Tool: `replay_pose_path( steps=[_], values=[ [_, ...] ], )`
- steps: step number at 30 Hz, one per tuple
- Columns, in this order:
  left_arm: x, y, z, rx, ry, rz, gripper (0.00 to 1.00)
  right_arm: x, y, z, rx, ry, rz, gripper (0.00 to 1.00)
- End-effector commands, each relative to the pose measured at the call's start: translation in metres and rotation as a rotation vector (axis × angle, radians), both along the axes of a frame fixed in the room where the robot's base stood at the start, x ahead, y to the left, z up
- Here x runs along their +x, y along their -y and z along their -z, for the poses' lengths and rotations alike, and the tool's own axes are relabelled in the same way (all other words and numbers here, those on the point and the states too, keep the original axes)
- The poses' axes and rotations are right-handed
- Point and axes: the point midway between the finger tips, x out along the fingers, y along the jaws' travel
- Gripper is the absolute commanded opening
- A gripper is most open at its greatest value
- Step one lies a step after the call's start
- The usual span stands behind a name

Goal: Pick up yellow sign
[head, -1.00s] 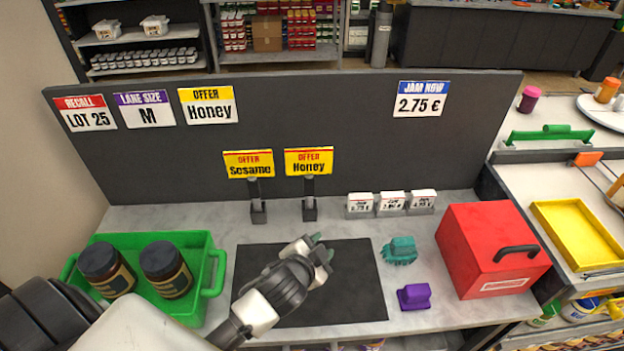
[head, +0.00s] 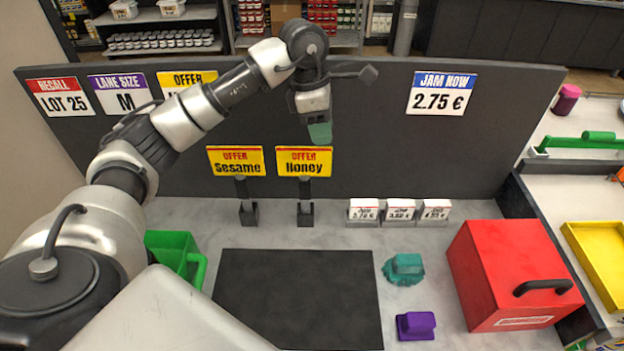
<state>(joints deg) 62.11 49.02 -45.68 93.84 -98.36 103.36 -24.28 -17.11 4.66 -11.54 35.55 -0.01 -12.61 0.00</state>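Two yellow signs stand upright in dark holders on the counter: the Sesame sign (head: 236,161) on the left and the Honey sign (head: 303,161) on the right. A third yellow-topped offer sign (head: 188,78) is on the dark back panel, its lower part hidden by my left arm. My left gripper (head: 320,132) points down just above the right end of the Honey sign, its green-tipped finger close to the top edge. I cannot tell if it touches, or how far the fingers are apart. My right gripper is not in view.
A black mat (head: 298,300) lies clear on the counter. Teal (head: 404,268) and purple (head: 416,325) objects and a red box (head: 512,272) stand to its right. A green crate (head: 172,250) is partly hidden by my arm. Small price tags (head: 400,211) stand behind.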

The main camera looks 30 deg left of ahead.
Motion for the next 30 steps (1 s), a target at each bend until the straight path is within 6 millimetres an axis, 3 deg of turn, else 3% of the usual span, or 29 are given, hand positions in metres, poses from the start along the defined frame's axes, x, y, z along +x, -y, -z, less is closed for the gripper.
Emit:
replay_pose_path(
  steps=[1,3,7,15,20,26,30],
  values=[
    [-0.001,-0.019,-0.008,0.076,-0.007,-0.016,0.36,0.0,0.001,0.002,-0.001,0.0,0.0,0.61],
    [-0.003,-0.037,-0.016,0.154,-0.024,-0.033,0.36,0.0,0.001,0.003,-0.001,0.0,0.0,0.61],
    [-0.007,-0.052,-0.016,0.219,-0.047,-0.05,0.36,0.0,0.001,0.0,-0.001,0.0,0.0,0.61],
    [-0.007,-0.052,0.023,0.224,-0.049,-0.051,0.36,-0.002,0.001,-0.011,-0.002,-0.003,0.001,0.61],
    [-0.007,-0.051,0.034,0.221,-0.049,-0.05,0.36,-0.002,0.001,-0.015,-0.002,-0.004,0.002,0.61],
    [-0.006,-0.042,0.058,0.221,-0.052,-0.048,0.36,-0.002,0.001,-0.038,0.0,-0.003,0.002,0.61],
    [-0.006,-0.042,0.078,0.22,-0.049,-0.049,0.36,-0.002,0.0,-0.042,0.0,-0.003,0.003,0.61]
  ],
)
